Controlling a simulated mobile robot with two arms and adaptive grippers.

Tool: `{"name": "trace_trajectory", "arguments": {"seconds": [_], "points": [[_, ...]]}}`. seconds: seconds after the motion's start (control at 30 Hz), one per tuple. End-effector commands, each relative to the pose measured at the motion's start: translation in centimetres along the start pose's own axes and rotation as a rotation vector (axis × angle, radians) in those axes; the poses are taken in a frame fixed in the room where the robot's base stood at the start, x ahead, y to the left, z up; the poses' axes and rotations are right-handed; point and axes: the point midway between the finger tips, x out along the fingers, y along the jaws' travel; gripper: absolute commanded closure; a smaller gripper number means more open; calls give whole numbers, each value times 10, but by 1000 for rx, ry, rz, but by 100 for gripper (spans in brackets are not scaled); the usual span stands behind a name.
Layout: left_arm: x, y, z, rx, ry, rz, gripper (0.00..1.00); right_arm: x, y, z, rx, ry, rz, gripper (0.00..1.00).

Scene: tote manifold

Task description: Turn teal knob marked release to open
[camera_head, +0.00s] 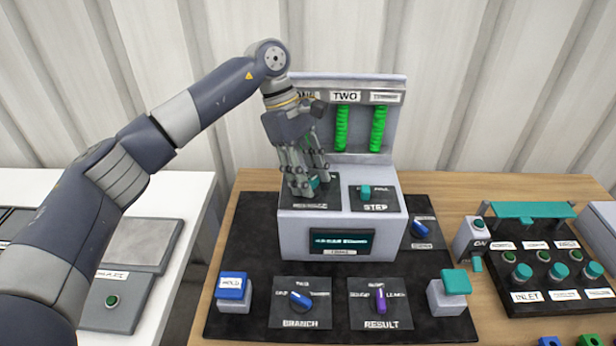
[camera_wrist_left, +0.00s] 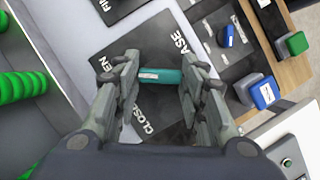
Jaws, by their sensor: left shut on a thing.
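The teal release knob (camera_wrist_left: 160,76) sits on a dark plate (camera_wrist_left: 165,112) lettered CLOSE, with parts of two other words showing. It has a pale mark towards its left end in the left wrist view. My left gripper (camera_wrist_left: 161,85) is shut on the knob, with a finger at each end of it. In the head view, my left gripper (camera_head: 311,186) points down onto the left side of the grey console (camera_head: 300,228). There the fingers hide most of the knob and its plate. My right gripper is not in view.
A teal STEP knob (camera_head: 366,191) stands close to the right of my fingers. Behind is an upright panel (camera_head: 399,130) with green coiled columns (camera_head: 342,129). BRANCH (camera_head: 300,300) and RESULT (camera_head: 380,299) knobs lie in front. A blue button (camera_head: 233,283) and teal button (camera_head: 456,281) flank them.

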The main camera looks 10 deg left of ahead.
Motion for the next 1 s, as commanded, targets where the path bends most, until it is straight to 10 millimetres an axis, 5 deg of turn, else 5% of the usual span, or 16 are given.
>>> {"name": "trace_trajectory", "arguments": {"seconds": [0.43,0.47,0.53,1.0], "points": [[-2,1,0,12,1,0,86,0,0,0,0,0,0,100],[-2,1,0,12,1,0,57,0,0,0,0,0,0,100],[-2,1,0,11,1,0,42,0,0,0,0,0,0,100],[-12,1,0,9,2,0,42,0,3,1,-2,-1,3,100]]}}
